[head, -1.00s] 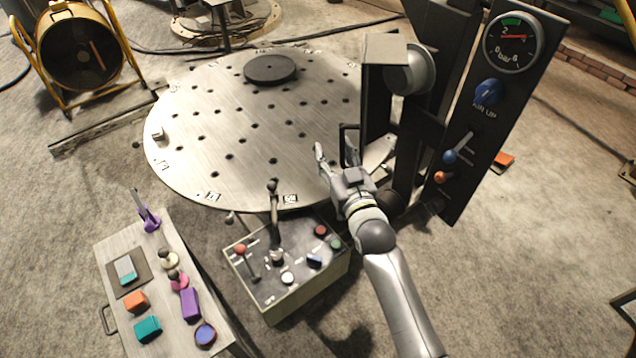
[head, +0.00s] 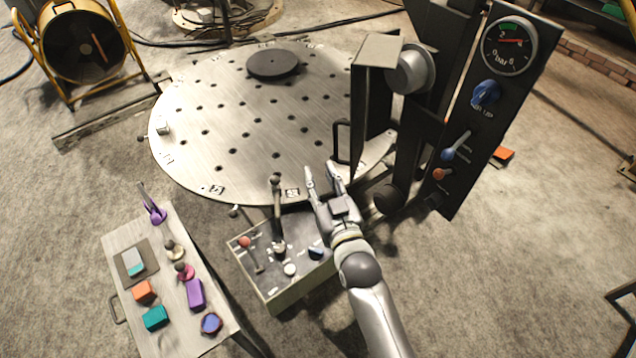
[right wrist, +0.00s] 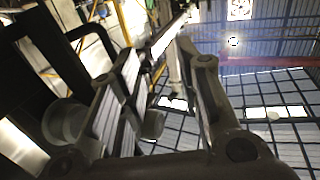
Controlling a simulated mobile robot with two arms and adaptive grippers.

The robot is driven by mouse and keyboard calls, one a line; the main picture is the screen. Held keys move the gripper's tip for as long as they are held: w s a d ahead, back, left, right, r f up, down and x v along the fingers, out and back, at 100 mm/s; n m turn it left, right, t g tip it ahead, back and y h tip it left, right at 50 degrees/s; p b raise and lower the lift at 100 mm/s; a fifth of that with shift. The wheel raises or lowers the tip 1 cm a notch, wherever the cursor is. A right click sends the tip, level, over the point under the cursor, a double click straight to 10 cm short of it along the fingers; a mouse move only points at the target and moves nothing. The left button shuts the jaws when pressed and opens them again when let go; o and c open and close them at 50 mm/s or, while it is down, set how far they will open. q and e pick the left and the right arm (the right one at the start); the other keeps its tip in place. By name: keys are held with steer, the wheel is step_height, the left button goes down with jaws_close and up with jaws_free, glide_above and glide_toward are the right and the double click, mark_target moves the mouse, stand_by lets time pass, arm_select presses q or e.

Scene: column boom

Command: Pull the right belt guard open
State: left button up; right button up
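The belt guard (head: 371,112) is a dark upright panel with a grey top, on the machine column right of the round table. Its black loop handle (head: 341,142) sticks out on the left side, and a dark bar that looks like this handle (right wrist: 88,32) shows at upper left in the right wrist view. The panel stands at an angle to the column; how far it is open is hard to tell. My right gripper (head: 322,172) is open and empty, just below and in front of the handle, apart from it. My left gripper is out of view.
A control box (head: 283,262) with levers and buttons stands below my right gripper. A round perforated table (head: 215,135) lies behind. A gauge panel (head: 492,110) is at right. A small side table (head: 190,330) with coloured blocks stands at lower left.

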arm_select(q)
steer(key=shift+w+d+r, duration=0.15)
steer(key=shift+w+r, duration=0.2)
arm_select(e)
steer(key=shift+s+a+r, duration=0.1)
steer(key=shift+s+a, duration=0.1)
steer(key=shift+s, duration=0.35)
steer(key=shift+s+a, duration=0.15)
steer(key=shift+s, duration=0.35)
arm_select(q)
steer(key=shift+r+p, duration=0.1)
steer(key=shift+p, duration=0.2)
arm_select(e)
steer(key=v, duration=1.2)
steer(key=shift+s+r, duration=0.1)
